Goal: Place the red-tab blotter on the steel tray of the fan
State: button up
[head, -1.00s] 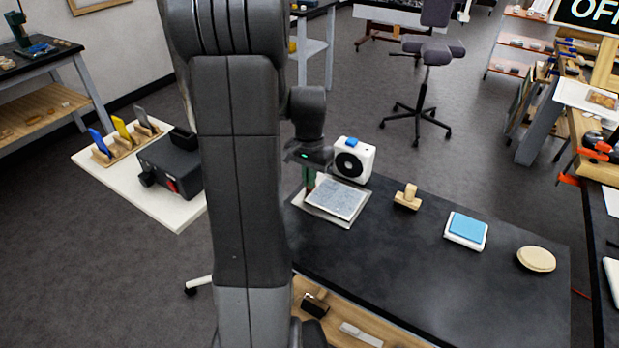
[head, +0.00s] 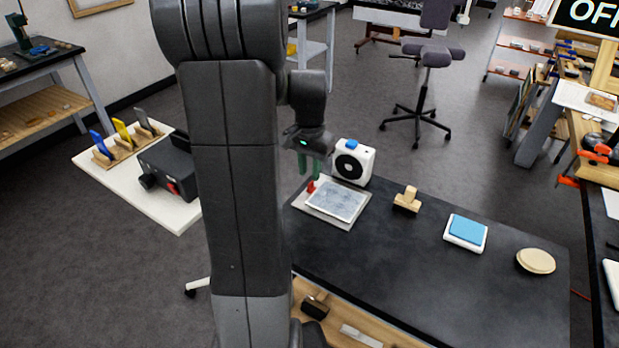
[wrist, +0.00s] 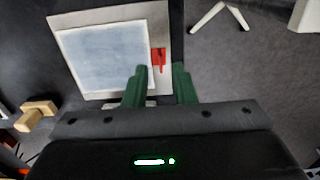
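The blotter (head: 337,200) is a pale blue-grey sheet with a red tab (head: 311,187) at its left. It lies flat on the steel tray (head: 323,218), which is on the dark table in front of the white fan (head: 352,162). In the wrist view the blotter (wrist: 105,60) lies inside the tray's rim (wrist: 110,15), its red tab (wrist: 158,57) at the right side. My gripper (head: 309,172) is open and empty above the tab. In the wrist view its green fingers (wrist: 158,70) are apart, with the tab showing between and beyond them.
A wooden stamp-like block (head: 407,199), a white box with a blue pad (head: 466,231) and a round cream disc (head: 536,261) stand to the right on the table (head: 420,270). A white side table with a dark device (head: 168,168) is at the left. The table's front middle is clear.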

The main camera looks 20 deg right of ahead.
notch_tip(320, 180, up, 8)
dwell(2.3)
